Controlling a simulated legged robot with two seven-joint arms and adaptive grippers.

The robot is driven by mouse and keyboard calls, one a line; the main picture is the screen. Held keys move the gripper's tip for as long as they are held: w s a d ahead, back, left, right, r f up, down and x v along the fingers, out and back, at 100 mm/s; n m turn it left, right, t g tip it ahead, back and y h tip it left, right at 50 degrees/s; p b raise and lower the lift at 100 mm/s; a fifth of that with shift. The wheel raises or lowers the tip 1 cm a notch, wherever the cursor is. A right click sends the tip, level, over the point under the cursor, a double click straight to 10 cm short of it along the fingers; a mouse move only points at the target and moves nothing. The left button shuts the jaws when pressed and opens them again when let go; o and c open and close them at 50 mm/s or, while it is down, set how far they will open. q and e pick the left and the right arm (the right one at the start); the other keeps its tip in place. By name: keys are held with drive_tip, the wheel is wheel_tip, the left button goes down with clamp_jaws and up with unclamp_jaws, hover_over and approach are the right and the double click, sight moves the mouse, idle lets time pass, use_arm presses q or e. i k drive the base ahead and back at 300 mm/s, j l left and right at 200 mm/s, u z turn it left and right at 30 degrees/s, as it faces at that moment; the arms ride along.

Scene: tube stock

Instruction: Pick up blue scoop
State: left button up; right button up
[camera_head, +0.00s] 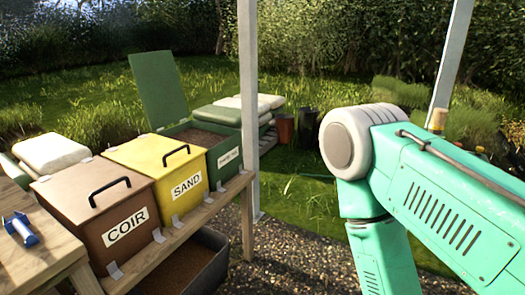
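The blue scoop (22,231) lies at the far left, on a wooden table top (35,257). It is small in the picture, with a blue body and a paler part, and nothing covers it. My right arm, teal with a grey-white joint, fills the right side of the view, far from the scoop. Its gripper is below the bottom edge of the picture and does not show. My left arm and gripper are not in view.
Brown COIR (103,207), yellow SAND (163,169) and green (222,151) bins stand on a wooden bench beside the table. The green lid is raised. A dark trough (190,270) sits below. A metal post (248,100) rises behind. Gravel lies between bench and my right arm.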

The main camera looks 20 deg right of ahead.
sight(19, 222)
drive_tip(key=l+z, duration=0.15)
drive_tip(key=j+u, duration=0.1)
drive_tip(key=u, duration=1.1)
drive_tip(key=i+l, duration=0.05)
